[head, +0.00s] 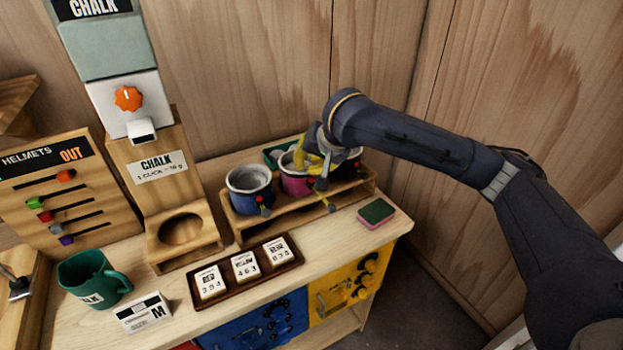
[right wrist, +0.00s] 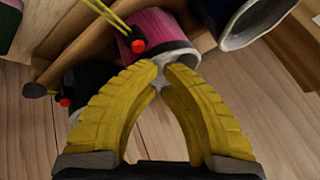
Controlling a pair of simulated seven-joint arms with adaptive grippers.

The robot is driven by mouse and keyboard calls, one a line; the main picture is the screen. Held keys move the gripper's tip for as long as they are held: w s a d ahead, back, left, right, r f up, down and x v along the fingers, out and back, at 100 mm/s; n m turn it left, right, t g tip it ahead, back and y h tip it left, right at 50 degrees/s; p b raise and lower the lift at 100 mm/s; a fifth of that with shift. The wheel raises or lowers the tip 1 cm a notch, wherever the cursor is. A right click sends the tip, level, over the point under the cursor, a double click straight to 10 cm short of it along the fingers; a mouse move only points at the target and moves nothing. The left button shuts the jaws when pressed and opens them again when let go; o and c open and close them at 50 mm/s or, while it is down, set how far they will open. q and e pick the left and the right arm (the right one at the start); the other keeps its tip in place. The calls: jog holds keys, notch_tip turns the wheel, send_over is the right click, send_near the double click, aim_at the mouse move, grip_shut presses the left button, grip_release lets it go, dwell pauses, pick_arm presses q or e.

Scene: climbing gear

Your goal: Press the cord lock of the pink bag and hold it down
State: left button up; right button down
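The pink bag (head: 295,184) sits in the wooden rack between a blue bag (head: 248,190) and a dark bag mostly hidden by my arm. Its cord lock, a dark body with a red button (right wrist: 138,46), is on the bag's side with yellow cords running from it in the right wrist view. My right gripper (head: 318,168) is at the pink bag in the head view, partly covering it. In the right wrist view its yellow fingertips (right wrist: 166,67) are together near the bag's pale rim, beside the red button and apart from it in the picture. My left gripper is out of view.
The dark bag's red button (right wrist: 65,102) is close by in the right wrist view. A sponge (head: 376,213) lies right of the rack (head: 285,222). A tray (head: 248,285) of labelled tiles is in front, and a green mug (head: 92,280) and chalk dispenser (head: 125,105) stand left.

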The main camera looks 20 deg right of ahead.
jog(key=shift+s+f, duration=0.2)
jog(key=shift+f, duration=1.15)
dwell(1.4)
jog(key=shift+r, duration=0.15)
jog(key=shift+w+r, duration=0.15)
jog(key=shift+r, duration=0.85)
jog(key=shift+r, duration=0.1)
jog(key=shift+r, duration=2.45)
